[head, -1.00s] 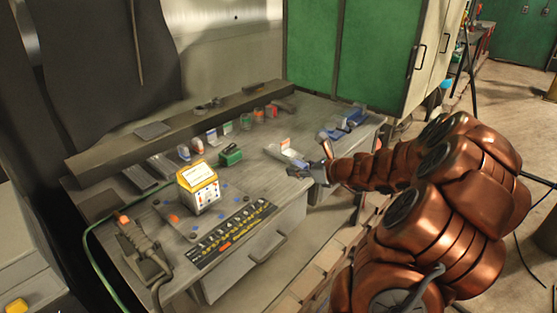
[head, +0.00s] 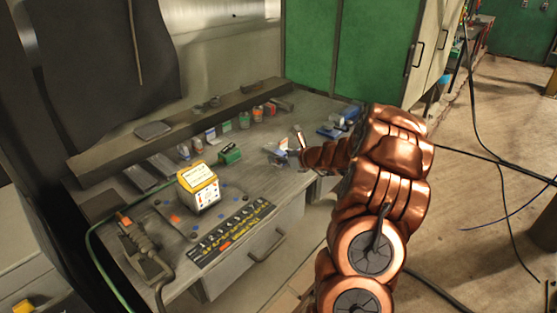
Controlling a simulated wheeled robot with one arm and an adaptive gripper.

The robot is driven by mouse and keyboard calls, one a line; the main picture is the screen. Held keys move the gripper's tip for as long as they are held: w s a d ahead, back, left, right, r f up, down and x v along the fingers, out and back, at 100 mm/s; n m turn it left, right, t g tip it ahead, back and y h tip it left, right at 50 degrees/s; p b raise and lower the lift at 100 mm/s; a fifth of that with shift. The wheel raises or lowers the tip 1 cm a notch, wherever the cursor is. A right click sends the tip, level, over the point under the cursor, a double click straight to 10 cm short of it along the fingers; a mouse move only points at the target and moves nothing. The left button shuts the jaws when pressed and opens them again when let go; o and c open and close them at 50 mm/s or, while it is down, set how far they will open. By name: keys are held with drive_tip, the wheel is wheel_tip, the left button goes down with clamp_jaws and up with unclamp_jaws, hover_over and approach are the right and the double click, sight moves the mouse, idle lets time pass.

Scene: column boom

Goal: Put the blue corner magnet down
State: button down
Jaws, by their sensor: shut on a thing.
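My gripper (head: 293,158) is at the right part of the grey workbench (head: 236,186), low over the top and beside a small pale tray (head: 277,149). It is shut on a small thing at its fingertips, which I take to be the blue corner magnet. The magnet is too small and too covered by the fingers to make out its shape. I cannot tell whether it touches the bench top.
Blue items (head: 331,130) lie behind my gripper. A black label strip (head: 232,232) lies along the front edge. Bench space between box and tray is clear.

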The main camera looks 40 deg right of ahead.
drive_tip(key=shift+f, duration=0.7)
drive_tip(key=shift+f, duration=0.2)
drive_tip(key=c, duration=1.1)
unclamp_jaws()
drive_tip(key=shift+r, duration=0.15)
drive_tip(key=b+v, duration=0.1)
drive_tip(key=v, duration=1)
drive_tip(key=shift+s, duration=0.1)
drive_tip(key=shift+s+r+b, duration=0.2)
drive_tip(key=shift+s+b, duration=0.1)
drive_tip(key=shift+s, duration=0.1)
